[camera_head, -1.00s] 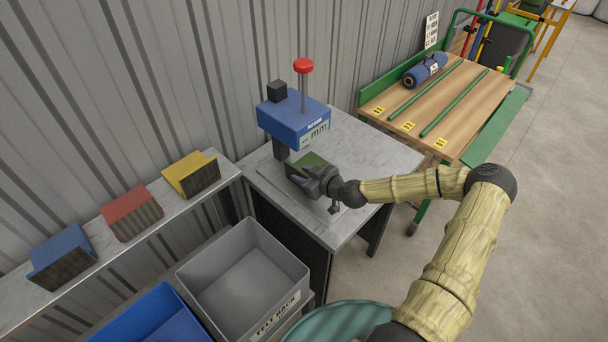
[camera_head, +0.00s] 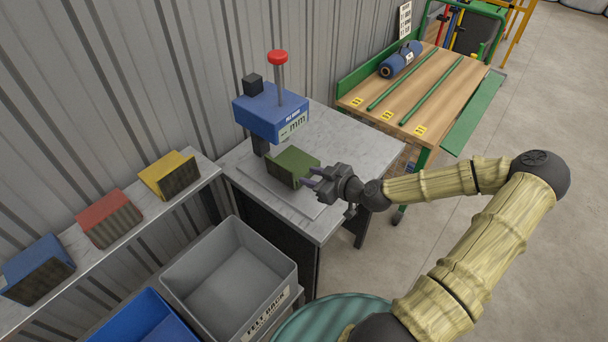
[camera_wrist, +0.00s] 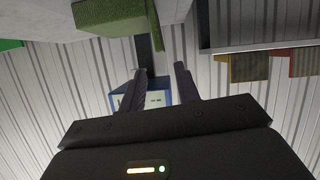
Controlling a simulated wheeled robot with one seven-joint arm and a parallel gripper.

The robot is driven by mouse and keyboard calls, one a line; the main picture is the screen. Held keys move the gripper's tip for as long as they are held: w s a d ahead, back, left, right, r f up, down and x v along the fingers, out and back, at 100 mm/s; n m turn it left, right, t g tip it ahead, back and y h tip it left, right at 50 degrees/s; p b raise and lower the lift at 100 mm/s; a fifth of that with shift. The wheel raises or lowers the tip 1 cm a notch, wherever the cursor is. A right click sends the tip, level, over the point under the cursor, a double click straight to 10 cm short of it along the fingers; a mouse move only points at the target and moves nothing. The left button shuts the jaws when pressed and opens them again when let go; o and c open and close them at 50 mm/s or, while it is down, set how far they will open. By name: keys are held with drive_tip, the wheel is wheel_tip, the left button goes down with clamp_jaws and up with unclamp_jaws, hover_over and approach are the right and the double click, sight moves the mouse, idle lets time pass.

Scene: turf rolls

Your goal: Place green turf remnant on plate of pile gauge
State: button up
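The green turf remnant (camera_head: 291,166), a small folded-looking piece, rests on the plate (camera_head: 272,192) of the pile gauge, below the blue gauge head (camera_head: 271,112) with its red knob. My gripper (camera_head: 309,178) is just to the right of the remnant, with its fingers pointing at it and apparently clear of it. In the wrist view the two fingers (camera_wrist: 162,82) stand apart with nothing between them, and the remnant (camera_wrist: 110,14) shows at the upper left, outside them.
Yellow (camera_head: 168,174), red (camera_head: 109,218) and blue (camera_head: 38,268) remnants sit on the wall shelf. A grey bin (camera_head: 230,268) and a blue bin (camera_head: 150,320) stand in front. A wooden bench (camera_head: 432,90) with a blue roll (camera_head: 401,59) is at the back right.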

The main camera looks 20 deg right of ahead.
idle(0.6)
drive_tip(key=s+a+f+g, duration=0.1)
drive_tip(key=s, duration=0.1)
drive_tip(key=s+a+f+g, duration=0.1)
drive_tip(key=s+f+g, duration=0.1)
drive_tip(key=s+a+f+g+h, duration=0.1)
drive_tip(key=a+g, duration=0.1)
drive_tip(key=shift+s+f+n, duration=0.3)
drive_tip(key=shift+s+n, duration=0.1)
drive_tip(key=s+d+r+m+g+h, duration=0.1)
drive_tip(key=s+r+m+g+h, duration=0.2)
drive_tip(key=s+r, duration=1)
drive_tip(key=r+m+h, duration=0.1)
drive_tip(key=m+h, duration=0.2)
drive_tip(key=m, duration=0.2)
drive_tip(key=shift+r+m+g+h, duration=0.3)
drive_tip(key=shift+r, duration=0.05)
